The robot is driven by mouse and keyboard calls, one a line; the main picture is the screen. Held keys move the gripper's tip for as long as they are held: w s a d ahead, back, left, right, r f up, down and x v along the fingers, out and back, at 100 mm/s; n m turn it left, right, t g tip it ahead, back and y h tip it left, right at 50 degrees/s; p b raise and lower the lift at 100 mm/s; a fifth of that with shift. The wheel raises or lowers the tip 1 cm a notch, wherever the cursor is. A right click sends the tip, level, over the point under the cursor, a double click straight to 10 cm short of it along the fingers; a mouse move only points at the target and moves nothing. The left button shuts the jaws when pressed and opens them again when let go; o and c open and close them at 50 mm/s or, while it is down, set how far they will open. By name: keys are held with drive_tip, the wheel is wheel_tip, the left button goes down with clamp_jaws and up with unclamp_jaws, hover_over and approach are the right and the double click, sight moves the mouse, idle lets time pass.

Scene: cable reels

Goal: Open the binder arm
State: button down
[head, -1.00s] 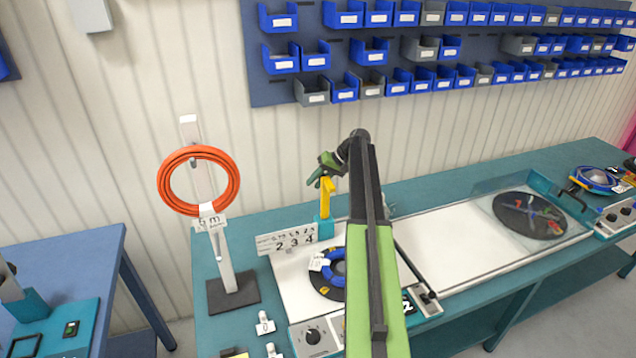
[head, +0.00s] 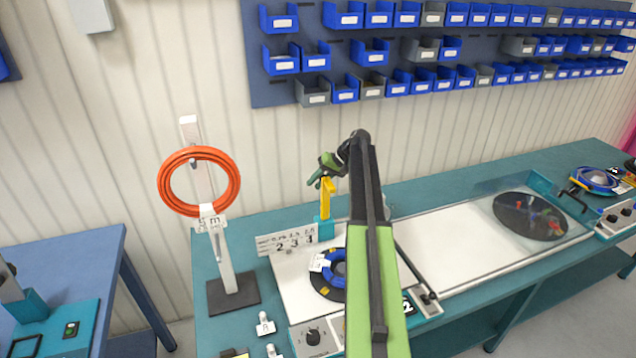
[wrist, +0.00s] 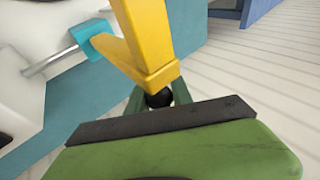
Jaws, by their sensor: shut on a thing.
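The binder arm is a yellow lever (head: 326,197) standing upright from a teal block (head: 324,230) at the back left of the coiling machine. In the wrist view the yellow lever (wrist: 150,45) runs down to my fingertips, beside a teal clamp and a metal rod. My gripper (head: 324,176) is at the lever's upper end, shut on it. In the wrist view my green gripper (wrist: 158,100) hides the lever's tip and part of the jaws.
A blue cable coil (head: 333,268) lies on a dark disc, partly behind my arm. A stand with an orange cable ring (head: 163,180) is at left. A number plate (head: 287,242) stands close to the lever. Blue bins (head: 378,14) hang on the wall above.

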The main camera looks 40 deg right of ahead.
drive_tip(key=shift+s+d+f, duration=0.1)
drive_tip(key=shift+f, duration=0.05)
idle(0.6)
drive_tip(key=c, duration=1.4)
unclamp_jaws()
drive_tip(key=shift+f, duration=0.1)
drive_tip(key=shift+o, duration=1.3)
drive_tip(key=shift+w+d, duration=0.15)
drive_tip(key=shift+w, duration=0.05)
drive_tip(key=p+v, duration=1.3)
drive_tip(key=v, duration=0.4)
drive_tip(key=shift+r+p, duration=0.3)
drive_tip(key=shift+p, duration=0.1)
drive_tip(key=shift+s, duration=0.15)
